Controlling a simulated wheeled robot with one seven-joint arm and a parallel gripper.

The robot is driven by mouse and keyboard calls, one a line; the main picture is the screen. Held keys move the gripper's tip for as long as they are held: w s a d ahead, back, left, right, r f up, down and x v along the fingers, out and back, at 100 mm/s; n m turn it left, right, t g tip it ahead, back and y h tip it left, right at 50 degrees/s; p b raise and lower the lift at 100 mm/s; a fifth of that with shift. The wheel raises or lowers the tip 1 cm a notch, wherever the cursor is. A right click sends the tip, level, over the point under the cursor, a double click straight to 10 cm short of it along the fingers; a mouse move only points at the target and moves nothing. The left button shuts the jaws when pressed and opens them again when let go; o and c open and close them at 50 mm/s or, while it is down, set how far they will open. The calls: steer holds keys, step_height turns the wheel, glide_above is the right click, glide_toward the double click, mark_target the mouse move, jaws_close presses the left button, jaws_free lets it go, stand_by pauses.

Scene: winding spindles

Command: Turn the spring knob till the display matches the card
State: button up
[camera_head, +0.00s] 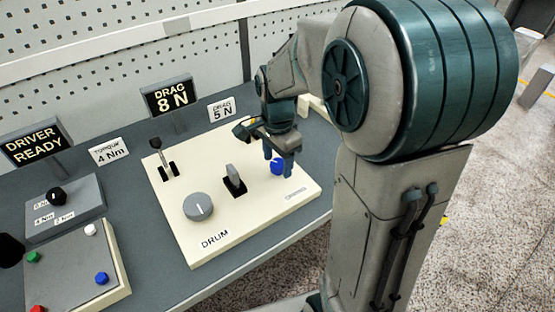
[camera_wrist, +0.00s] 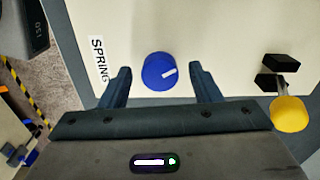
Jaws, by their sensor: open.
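The blue spring knob (camera_head: 277,167) sits on the cream panel (camera_head: 245,220). My gripper (camera_head: 279,169) is open at the knob, with one finger on each side; in the wrist view (camera_wrist: 160,70) gaps show between knob and fingers. The drag display (camera_head: 170,96) reads 8 N. The drag card (camera_head: 222,111) reads 5 N.
The panel also bears a grey DRUM knob (camera_head: 198,207), a grey rocker (camera_head: 235,181) and a black-knobbed lever (camera_head: 160,155). A yellow-knobbed lever (camera_wrist: 289,114) stands close to my gripper. A DRIVER READY display (camera_head: 34,145), torque card (camera_head: 109,151) and button box (camera_head: 75,265) are left.

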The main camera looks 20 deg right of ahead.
steer(key=shift+f, duration=0.15)
steer(key=c, duration=1)
steer(key=shift+n, duration=0.4)
steer(key=n, duration=0.8)
steer(key=shift+n, duration=0.3)
steer(key=n, duration=0.4)
steer(key=shift+n+p, duration=0.3)
steer(key=shift+n, duration=1.9)
